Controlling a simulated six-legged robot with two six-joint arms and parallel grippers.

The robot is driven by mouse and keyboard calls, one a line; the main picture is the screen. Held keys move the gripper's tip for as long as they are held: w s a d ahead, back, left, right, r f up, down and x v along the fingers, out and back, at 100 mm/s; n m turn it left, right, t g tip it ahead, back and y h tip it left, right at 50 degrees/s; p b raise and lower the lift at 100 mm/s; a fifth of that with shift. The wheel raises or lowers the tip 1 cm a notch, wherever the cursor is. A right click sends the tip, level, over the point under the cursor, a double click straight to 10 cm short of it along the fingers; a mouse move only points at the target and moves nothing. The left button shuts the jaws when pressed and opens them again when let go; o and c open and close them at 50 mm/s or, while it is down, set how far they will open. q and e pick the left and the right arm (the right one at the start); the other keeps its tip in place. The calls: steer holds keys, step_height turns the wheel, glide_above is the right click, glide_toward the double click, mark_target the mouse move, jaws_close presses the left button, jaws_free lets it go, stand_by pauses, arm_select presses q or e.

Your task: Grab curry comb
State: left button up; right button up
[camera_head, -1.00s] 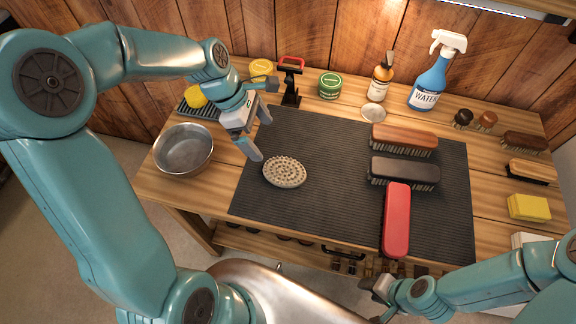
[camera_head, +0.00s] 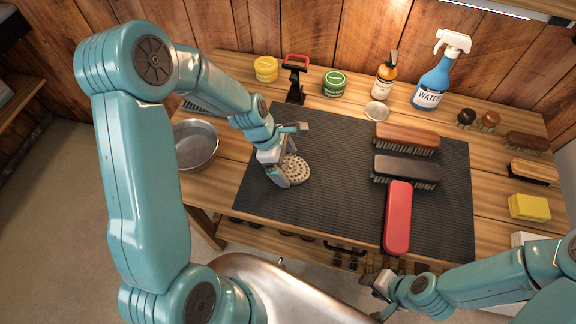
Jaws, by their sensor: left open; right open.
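The curry comb (camera_head: 296,170) is a pale beige oval pad with a knobbly top, lying on the left part of the dark ribbed mat (camera_head: 335,215). My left gripper (camera_head: 284,168) is open and over the comb's left side, covering part of it. I cannot tell whether its fingers touch the comb. My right gripper (camera_head: 378,292) is open and empty at the table's front edge, below the red brush.
A red brush (camera_head: 397,217), a black brush (camera_head: 406,170) and a brown brush (camera_head: 407,136) lie on the mat's right side. A metal bowl (camera_head: 196,146) stands at left. Jars and a blue spray bottle (camera_head: 437,80) line the back. The mat's middle is clear.

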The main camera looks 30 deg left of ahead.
arm_select(q)
steer(key=shift+s+r, duration=0.1)
steer(key=c, duration=0.8)
steer(key=shift+r, duration=0.1)
